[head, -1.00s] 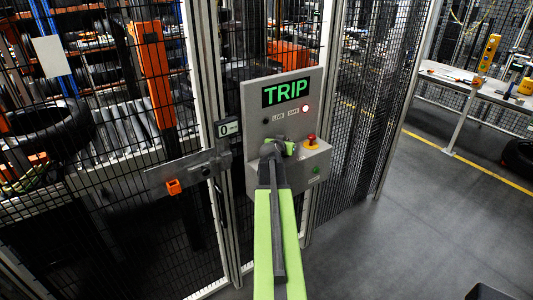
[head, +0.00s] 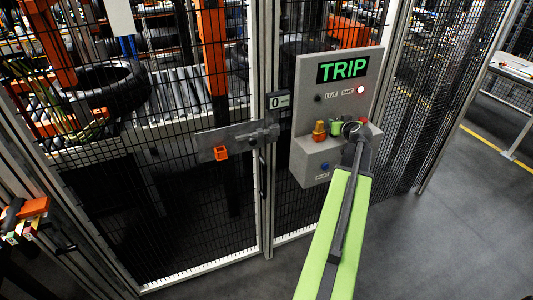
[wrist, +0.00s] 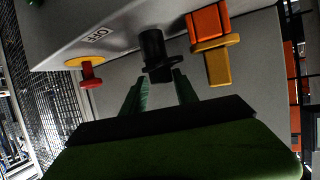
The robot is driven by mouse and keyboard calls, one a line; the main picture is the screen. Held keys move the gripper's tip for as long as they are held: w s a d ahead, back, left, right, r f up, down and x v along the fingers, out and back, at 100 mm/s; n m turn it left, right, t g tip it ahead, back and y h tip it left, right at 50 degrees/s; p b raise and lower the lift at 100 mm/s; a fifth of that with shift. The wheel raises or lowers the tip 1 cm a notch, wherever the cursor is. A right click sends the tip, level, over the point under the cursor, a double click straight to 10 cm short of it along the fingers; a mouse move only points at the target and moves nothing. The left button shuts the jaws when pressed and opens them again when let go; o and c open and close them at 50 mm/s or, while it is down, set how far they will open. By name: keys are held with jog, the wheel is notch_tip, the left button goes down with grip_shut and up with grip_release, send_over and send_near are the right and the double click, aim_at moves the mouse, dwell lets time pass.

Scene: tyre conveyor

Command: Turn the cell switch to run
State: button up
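A grey control panel (head: 308,100) on the fence carries a green TRIP display (head: 342,67). Its lamp by the SAFE label (head: 361,90) is lit. In the wrist view a black switch knob (wrist: 153,47) sticks out of the panel beside an OFF label. In the head view it is mostly hidden behind my arm. My gripper (wrist: 161,80) is open, its green fingertips at either side of the knob's end. I cannot tell if they touch it. The display does not show in the wrist view.
A red button on a yellow base (wrist: 89,72) sits left of the knob in the wrist view, and an orange block with a yellow stem (wrist: 209,45) close at its right. A blue button (head: 324,166) is lower down. A latch with an orange tab (head: 220,153) crosses the mesh gate.

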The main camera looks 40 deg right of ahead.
jog(key=n+t+y, duration=0.1)
jog(key=d+n+t+y, duration=0.1)
jog(key=n+y, duration=0.1)
jog(key=shift+s+n+y, duration=0.15)
jog(key=shift+n+y, duration=0.15)
jog(key=p+v, duration=0.7)
jog(key=v, duration=1.1)
jog(key=w+a+f+n+g+y, duration=0.1)
jog(key=w+a+f, duration=0.4)
jog(key=w+a, duration=0.6)
jog(key=w+a+f+n+g+y, duration=0.1)
jog(key=w+a+f+g+y, duration=0.2)
jog(key=w+a, duration=0.9)
jog(key=a+f+y, duration=0.1)
jog(key=a+y, duration=0.2)
jog(key=a, duration=0.1)
jog(key=shift+a+f+n+g+b, duration=0.2)
jog(key=shift+f+n+g+b, duration=0.1)
jog(key=shift+f+g+b, duration=0.1)
